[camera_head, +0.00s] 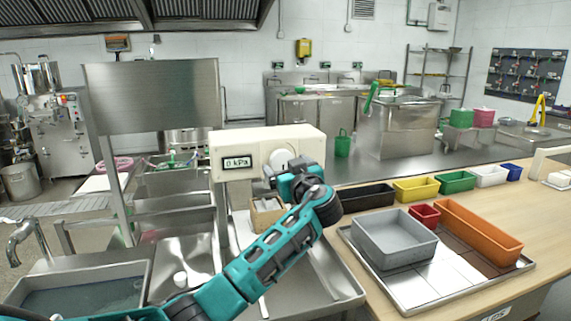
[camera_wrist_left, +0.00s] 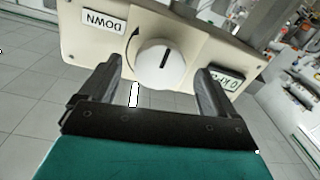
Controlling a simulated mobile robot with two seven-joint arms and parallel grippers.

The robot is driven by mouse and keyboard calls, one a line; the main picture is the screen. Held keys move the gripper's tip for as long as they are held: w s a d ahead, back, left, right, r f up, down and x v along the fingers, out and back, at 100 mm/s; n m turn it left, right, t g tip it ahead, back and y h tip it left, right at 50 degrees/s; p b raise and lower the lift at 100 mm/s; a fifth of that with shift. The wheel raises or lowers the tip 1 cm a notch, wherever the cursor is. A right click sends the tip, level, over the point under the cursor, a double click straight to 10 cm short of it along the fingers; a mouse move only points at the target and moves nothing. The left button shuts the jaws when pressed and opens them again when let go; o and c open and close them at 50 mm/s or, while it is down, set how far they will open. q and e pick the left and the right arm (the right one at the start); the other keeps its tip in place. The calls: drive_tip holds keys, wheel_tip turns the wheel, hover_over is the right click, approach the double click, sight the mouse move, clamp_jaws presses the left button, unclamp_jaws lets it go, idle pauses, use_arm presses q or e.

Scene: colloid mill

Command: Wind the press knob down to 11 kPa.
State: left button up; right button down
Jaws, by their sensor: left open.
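The press is a cream housing (camera_head: 259,146) with a display (camera_head: 237,163) reading 0 kPa. Its round white knob (camera_head: 283,160) is on the front face, partly hidden by my left gripper (camera_head: 276,176) in the head view. In the left wrist view the knob (camera_wrist_left: 160,66) shows a dark pointer line, with a DOWN label (camera_wrist_left: 104,22) and a curved arrow beside it. My left gripper (camera_wrist_left: 160,80) is open, its two fingers on either side of the knob; I cannot tell whether they touch it. My right gripper is not in view.
A cardboard-coloured box (camera_head: 264,217) sits below the press, partly hidden by my left arm. A grey bin (camera_head: 394,239) stands on a tray on the wooden table at right, with coloured bins behind. A sink (camera_head: 80,290) is at lower left.

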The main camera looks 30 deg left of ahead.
use_arm(q)
drive_tip(key=shift+w+a, duration=0.4)
drive_tip(key=shift+a, duration=0.15)
drive_tip(key=shift+c, duration=0.5)
drive_tip(key=c, duration=1)
drive_tip(key=shift+o, duration=0.2)
